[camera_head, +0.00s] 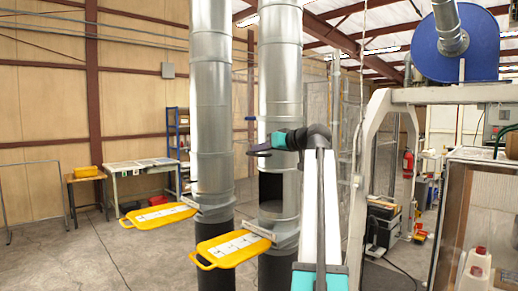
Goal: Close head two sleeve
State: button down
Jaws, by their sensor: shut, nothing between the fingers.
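Two upright silver ducts stand side by side, a left duct (211,100) and a right duct (280,80). The right duct has a dark opening (271,188) in its front, above its yellow slide plate. No matching opening shows on the left duct. A metal band around the right duct above the opening looks like its sleeve (280,115). No label tells which head is number two. My gripper (254,150) is shut and empty, pointing left in front of the right duct, above the opening. I cannot tell whether it touches the duct. My wrist hides the duct's right edge.
Yellow-handled plates jut forward from the left duct (158,215) and the right duct (233,248). A grey frame (372,150) with a blue blower (470,45) stands right. A glass-sided box (465,230) is at far right. The floor at left is open.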

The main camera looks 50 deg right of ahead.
jog(key=shift+a, duration=0.1)
jog(key=shift+f, duration=0.3)
notch_tip(320, 180, down, 19)
jog(key=b, duration=1.1)
jog(key=shift+r+b, duration=0.15)
jog(key=shift+b, duration=0.2)
notch_tip(320, 180, up, 5)
jog(key=d, duration=0.1)
jog(key=b+v, duration=0.1)
jog(key=v, duration=0.9)
jog(key=shift+b, duration=0.35)
